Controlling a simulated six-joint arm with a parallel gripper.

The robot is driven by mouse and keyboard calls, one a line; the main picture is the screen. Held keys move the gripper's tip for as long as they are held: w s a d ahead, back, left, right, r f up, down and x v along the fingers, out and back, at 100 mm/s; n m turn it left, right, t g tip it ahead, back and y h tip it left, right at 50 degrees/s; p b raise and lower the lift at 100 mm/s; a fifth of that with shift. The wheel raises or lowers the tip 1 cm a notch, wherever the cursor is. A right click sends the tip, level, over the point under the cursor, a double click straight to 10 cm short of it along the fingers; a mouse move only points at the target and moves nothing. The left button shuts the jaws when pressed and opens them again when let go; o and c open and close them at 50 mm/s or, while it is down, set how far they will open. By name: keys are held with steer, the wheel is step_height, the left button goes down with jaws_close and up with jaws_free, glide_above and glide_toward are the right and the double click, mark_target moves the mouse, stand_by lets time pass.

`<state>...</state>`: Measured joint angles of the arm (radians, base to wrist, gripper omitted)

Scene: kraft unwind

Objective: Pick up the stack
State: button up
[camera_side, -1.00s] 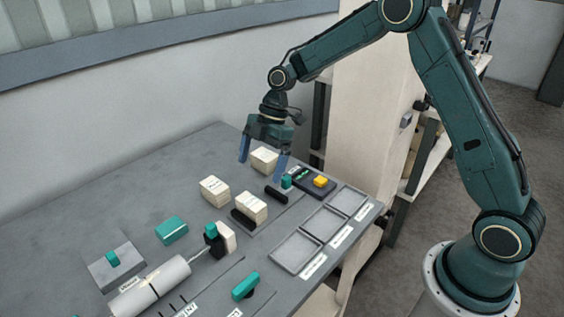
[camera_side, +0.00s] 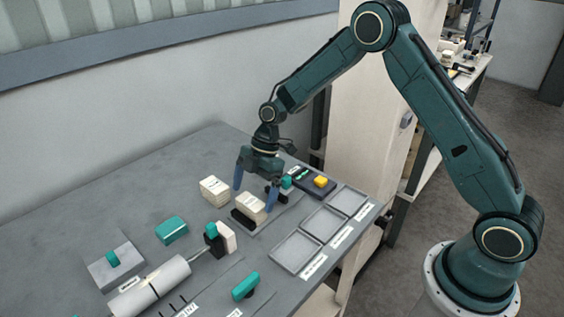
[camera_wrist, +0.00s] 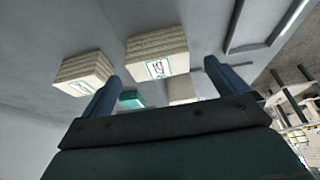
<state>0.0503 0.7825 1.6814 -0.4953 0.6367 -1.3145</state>
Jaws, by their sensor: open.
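A cream stack (camera_side: 250,206) with a paper label stands by a black bar on the table, just in front of my gripper (camera_side: 254,198). In the wrist view this labelled stack (camera_wrist: 157,48) lies ahead, roughly between the fingers. My gripper is open, its two blue fingers pointing down with a wide gap and nothing held; I cannot tell if a finger touches the stack. A second labelled stack (camera_side: 214,190) stands to the left, also at the left in the wrist view (camera_wrist: 84,72). The spot behind my gripper is hidden.
Three shallow grey trays (camera_side: 324,221) line the right table edge. A dark box with a yellow button (camera_side: 320,181) is behind them. A teal block (camera_side: 171,230), a white roll (camera_side: 150,287) and a teal-handled part (camera_side: 245,286) occupy the front. The back left table is clear.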

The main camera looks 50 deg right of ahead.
mark_target(251, 201)
steer(key=shift+x, duration=1.65)
steer(key=c, duration=1.1)
steer(key=shift+c, duration=0.2)
steer(key=shift+r, duration=0.1)
step_height(251, 201, up, 20)
